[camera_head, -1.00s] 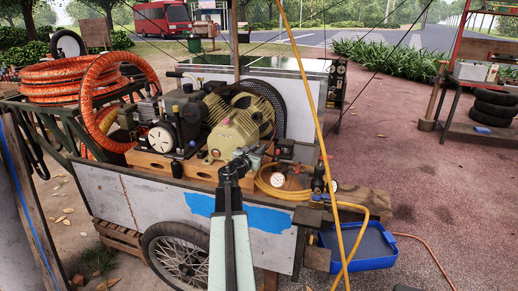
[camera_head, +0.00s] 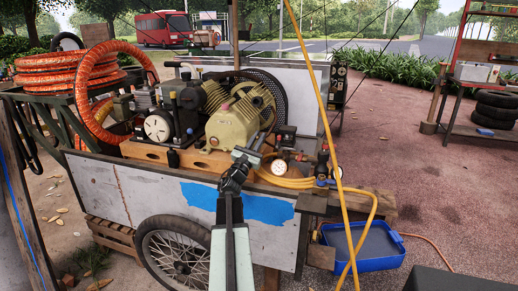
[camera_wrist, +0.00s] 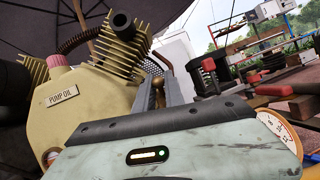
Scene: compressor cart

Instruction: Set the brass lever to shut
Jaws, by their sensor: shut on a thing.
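My gripper (camera_head: 245,156) is over the near side of the cart, in front of the tan pump. In the wrist view its fingers (camera_wrist: 156,93) stand close together beyond the pale green housing. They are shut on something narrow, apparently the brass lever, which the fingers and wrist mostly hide. I cannot make out the lever's angle or any shut mark. The tan pump (camera_head: 239,122) is just behind the gripper in the head view. It also fills the left of the wrist view (camera_wrist: 95,100), with a "PUMP OIL" label.
A pressure gauge (camera_head: 280,168) and coiled yellow hose (camera_head: 300,183) lie right of my gripper. A red handle (camera_wrist: 273,89) shows at right in the wrist view. A blue tray (camera_head: 375,263) is at the cart's right end.

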